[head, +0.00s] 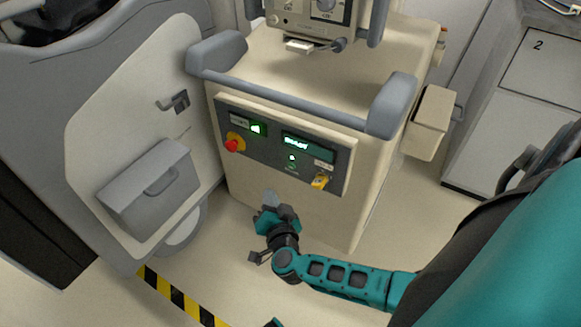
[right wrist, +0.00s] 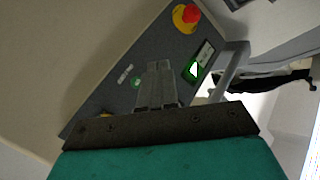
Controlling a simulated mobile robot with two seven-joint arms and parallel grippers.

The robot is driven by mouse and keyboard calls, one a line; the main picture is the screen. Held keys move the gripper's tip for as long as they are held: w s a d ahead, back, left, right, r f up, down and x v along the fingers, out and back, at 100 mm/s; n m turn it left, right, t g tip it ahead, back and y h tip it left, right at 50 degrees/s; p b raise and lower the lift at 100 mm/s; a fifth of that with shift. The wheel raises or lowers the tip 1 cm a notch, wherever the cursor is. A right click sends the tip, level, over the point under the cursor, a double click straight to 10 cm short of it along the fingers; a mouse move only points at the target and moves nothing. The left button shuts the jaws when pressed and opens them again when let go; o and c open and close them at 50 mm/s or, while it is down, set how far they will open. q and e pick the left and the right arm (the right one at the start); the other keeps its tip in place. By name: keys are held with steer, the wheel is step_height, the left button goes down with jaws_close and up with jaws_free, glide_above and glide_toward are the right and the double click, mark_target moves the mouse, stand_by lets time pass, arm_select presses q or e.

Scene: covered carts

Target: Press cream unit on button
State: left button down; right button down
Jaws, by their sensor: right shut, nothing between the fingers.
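The cream unit (head: 300,215) stands in the middle of the head view, with a dark control panel (head: 262,155) on its front. The panel has a green-lit switch (head: 257,129), a small round green button (head: 292,157), a red knob on a yellow base (head: 233,145) and a green display (head: 296,142). I cannot read which is the on button. My right gripper (head: 270,197) is shut and empty, below the panel in the picture. In the right wrist view its fingers (right wrist: 158,66) point at the panel between the round green button (right wrist: 136,82) and the lit switch (right wrist: 197,68). Contact is not visible.
A grey handrail (head: 290,100) runs above the panel. A yellow part (head: 320,181) sits at its lower right. A grey-and-cream cart with a grey box (head: 150,187) stands close on the left. A cream side box (head: 430,122) is on the right. Striped tape (head: 180,298) marks the floor.

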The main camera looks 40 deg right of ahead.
mark_target(291, 166)
arm_select(q)
steer(key=shift+w+d+f+b, duration=0.2)
steer(key=shift+d+b, duration=0.1)
steer(key=shift+b, duration=0.35)
arm_select(e)
steer(key=w+d, duration=0.2)
steer(key=d, duration=0.4)
steer(key=shift+w+d, duration=0.4)
arm_select(q)
steer(key=shift+a+f, duration=0.1)
stand_by(1.0)
steer(key=shift+s+r, duration=0.1)
steer(key=shift+r, duration=0.1)
arm_select(e)
steer(key=shift+w+d, duration=0.15)
steer(key=shift+d, duration=0.2)
